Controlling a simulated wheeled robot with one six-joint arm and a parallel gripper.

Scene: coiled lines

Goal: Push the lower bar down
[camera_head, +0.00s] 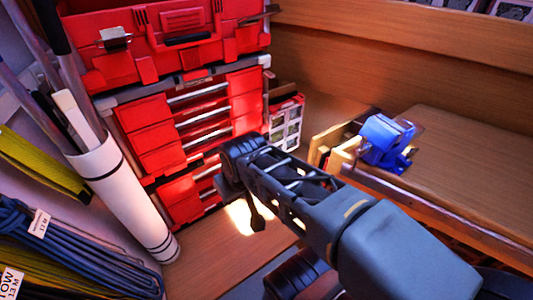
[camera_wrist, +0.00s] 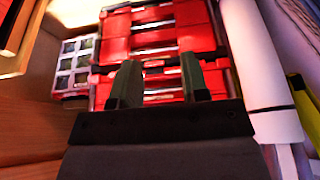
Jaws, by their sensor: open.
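A red tool chest (camera_head: 150,120) stands at the back left, with several silver bars across its drawer fronts. One bar (camera_head: 207,136) crosses the lower part of the upper drawer stack, and another bar (camera_head: 206,172) sits further down, partly hidden by my arm. Which is the task's lower bar I cannot tell. Contact with the chest cannot be made out.
A white tube (camera_head: 120,195) holding rods leans left of the chest; coiled blue line (camera_head: 65,255) hangs nearer. A compartment case (camera_head: 288,122) stands right of the chest. A blue vise-like object (camera_head: 385,140) sits on the wooden bench (camera_head: 460,150) at right.

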